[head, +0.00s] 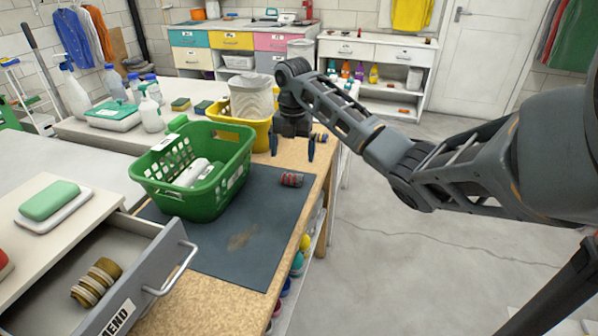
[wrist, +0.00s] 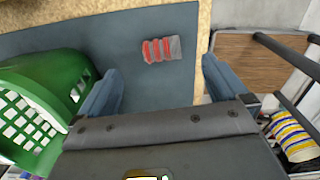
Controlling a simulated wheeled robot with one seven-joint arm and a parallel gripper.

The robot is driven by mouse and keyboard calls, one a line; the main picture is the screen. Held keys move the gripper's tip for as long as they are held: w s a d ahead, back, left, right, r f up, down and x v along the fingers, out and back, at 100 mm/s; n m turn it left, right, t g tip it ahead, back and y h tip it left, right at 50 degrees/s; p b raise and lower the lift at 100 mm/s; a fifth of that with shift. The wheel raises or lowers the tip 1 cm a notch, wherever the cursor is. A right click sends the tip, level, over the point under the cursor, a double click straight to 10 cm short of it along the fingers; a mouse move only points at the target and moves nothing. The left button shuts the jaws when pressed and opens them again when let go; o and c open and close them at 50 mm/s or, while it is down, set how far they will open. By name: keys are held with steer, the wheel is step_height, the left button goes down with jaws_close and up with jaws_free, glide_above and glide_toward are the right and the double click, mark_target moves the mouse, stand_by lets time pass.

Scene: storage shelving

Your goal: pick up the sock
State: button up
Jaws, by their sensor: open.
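A small rolled sock (head: 291,179), striped red and grey, lies on the dark mat (head: 250,240) near the bench's right edge. In the wrist view the sock (wrist: 161,49) lies on the blue-grey mat, in line with the gap between the fingers and beyond them. My gripper (head: 292,150) points down above the mat, a little behind the sock in the head view. Its two fingers are apart with nothing between them. In the wrist view my gripper (wrist: 160,75) is also empty, and the sock is in full sight.
A green basket (head: 190,200) with white cloth stands left of the sock. A yellow tub (head: 240,130) with a pale liner stands behind. An open drawer (head: 150,285) at the front left holds a brown striped roll (head: 97,283). Bare mat lies in front of the sock.

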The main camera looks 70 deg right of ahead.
mark_target(292, 179)
steer(key=shift+s+f, duration=0.1)
steer(key=shift+f, duration=0.45)
steer(key=shift+w+f+p, duration=0.2)
steer(key=shift+f+p, duration=0.35)
steer(key=shift+f, duration=2.85)
steer(key=c, duration=1.1)
